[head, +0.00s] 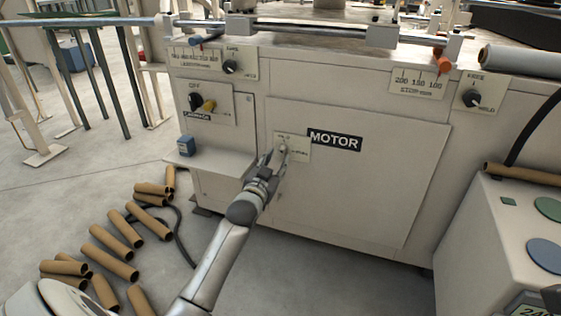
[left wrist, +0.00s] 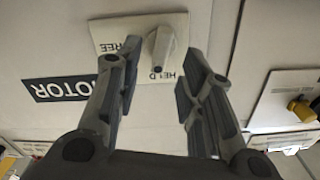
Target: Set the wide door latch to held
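The wide door (head: 390,180) is the large flat panel marked MOTOR, and it lies flush in the machine's front. Its latch is a small grey knob (left wrist: 162,50) on a cream plate (head: 297,152) at the door's left edge. In the left wrist view the plate (left wrist: 110,35) carries the words FREE and HELD. The knob stands roughly up and down there, beside the lower HELD lettering; I cannot tell which end is its pointer. My left gripper (head: 270,163) is at the plate. In the left wrist view its fingers (left wrist: 154,70) are open, one on each side, apart from the knob. My right gripper is out of view.
Left of the door are a dark knob (head: 196,101) and a yellow knob (head: 209,105) on a panel. A blue box (head: 186,145) stands on a ledge below. Cardboard tubes (head: 110,264) lie on the floor at left. A grey cabinet (head: 480,225) stands at right.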

